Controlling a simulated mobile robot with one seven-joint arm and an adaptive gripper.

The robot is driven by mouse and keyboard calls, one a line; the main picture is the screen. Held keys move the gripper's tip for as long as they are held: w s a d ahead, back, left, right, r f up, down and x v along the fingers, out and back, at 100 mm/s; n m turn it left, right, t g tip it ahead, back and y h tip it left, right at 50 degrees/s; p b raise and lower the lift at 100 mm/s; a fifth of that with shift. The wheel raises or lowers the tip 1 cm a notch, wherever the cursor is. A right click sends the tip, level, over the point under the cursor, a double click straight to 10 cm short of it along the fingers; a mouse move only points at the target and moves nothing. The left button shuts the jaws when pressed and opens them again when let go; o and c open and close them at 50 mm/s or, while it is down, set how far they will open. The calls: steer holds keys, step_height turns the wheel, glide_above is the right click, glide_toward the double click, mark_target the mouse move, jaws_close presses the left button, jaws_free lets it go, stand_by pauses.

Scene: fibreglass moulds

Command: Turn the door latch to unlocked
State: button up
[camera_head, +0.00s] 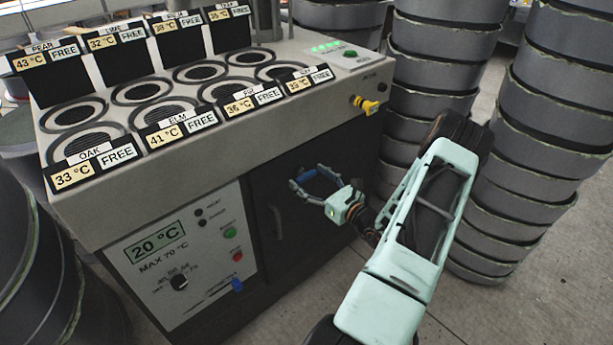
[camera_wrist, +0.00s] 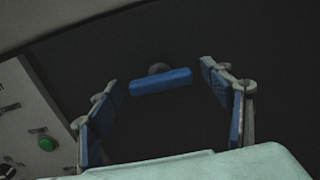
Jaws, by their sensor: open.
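The door latch (camera_wrist: 160,83) shows in the wrist view as a blue bar on a grey round pivot, set against the dark door (camera_wrist: 280,70). The bar lies nearly level in that picture, slightly higher at its right end. My gripper (camera_wrist: 159,79) is open, with one blue-padded finger on each side of the bar and a visible gap to both. In the head view my gripper (camera_head: 307,178) is in front of the cabinet's dark door (camera_head: 290,245). There the latch is hard to tell apart from my blue fingers.
The grey cabinet (camera_head: 240,110) carries round wells with temperature labels. Its control panel (camera_head: 185,255) is left of the door, beside a vertical door handle (camera_head: 278,222). A yellow knob (camera_head: 367,105) sticks out at upper right. Stacked grey moulds (camera_head: 545,130) stand at right.

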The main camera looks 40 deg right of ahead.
steer(key=shift+w, duration=0.7)
steer(key=c, duration=1.2)
steer(key=shift+o, duration=0.2)
